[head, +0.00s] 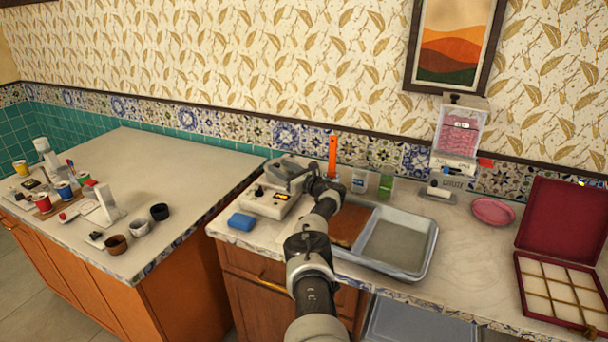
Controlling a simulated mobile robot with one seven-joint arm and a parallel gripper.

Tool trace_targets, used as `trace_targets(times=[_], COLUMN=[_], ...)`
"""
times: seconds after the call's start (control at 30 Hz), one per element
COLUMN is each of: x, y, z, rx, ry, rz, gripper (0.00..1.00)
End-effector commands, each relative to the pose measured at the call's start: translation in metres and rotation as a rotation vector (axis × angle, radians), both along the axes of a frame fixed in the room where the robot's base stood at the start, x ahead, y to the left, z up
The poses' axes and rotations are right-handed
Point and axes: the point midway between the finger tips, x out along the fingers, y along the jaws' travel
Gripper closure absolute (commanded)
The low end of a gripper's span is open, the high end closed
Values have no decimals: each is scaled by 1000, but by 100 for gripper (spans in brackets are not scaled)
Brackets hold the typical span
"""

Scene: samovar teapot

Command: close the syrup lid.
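I cannot pick out a syrup lid for certain. A cream-coloured machine (262,203) with a dark knob and small panel stands at the left end of the right counter. My arm reaches forward to it. My gripper (286,174) is at the machine's back right, among grey shapes around its top. Which grey parts are finger and which are machine or lid is hard to separate, so contact and finger opening do not show clearly. Small bottles, one with a blue label (359,182) and one green (385,186), stand by the wall right of my wrist.
A blue sponge-like block (241,221) lies in front of the machine. A grey metal tray (426,259), a dispenser with pink contents (459,135), a pink plate (493,211) and an open red compartment box (521,282) are rightward. The left counter (165,160) holds cups and small items.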

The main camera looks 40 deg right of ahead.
Motion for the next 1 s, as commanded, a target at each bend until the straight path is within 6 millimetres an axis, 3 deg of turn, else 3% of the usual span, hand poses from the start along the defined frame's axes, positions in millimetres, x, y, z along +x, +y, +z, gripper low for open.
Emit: trace_targets(times=[0.03, 0.6, 0.8, 1.0], x=[-8, -126, -148, -152], y=[0, -10, -12, -12], z=[10, 1, 1, 1], rx=[-2, -3, -2, -1], ry=[4, 3, 1, 1], rz=[-3, -1, 0, 1], gripper=[61, 61, 61, 61])
